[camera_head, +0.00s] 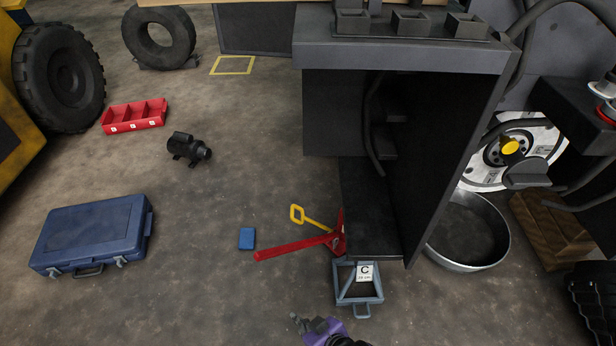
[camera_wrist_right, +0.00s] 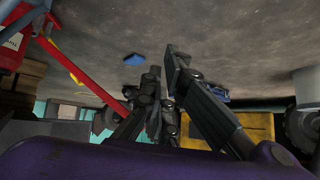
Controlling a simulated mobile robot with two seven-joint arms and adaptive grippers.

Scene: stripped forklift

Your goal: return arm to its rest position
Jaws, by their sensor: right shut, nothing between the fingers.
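My right gripper (camera_head: 299,321) shows at the bottom edge of the head view, at the end of my purple wrist. It points left and lies in front of the grey frame marked C. In the right wrist view the dark fingers of my right gripper (camera_wrist_right: 162,75) are together with nothing between them. The rest of my right arm is cut off by the lower edge of the head view. My left gripper is in neither view.
A grey stand marked C (camera_head: 344,296), a red bar (camera_head: 290,247), a yellow handle (camera_head: 297,214) and a blue block (camera_head: 246,239) are close by. The dark forklift body (camera_head: 400,55) rises beyond. A blue case (camera_head: 92,232) lies left.

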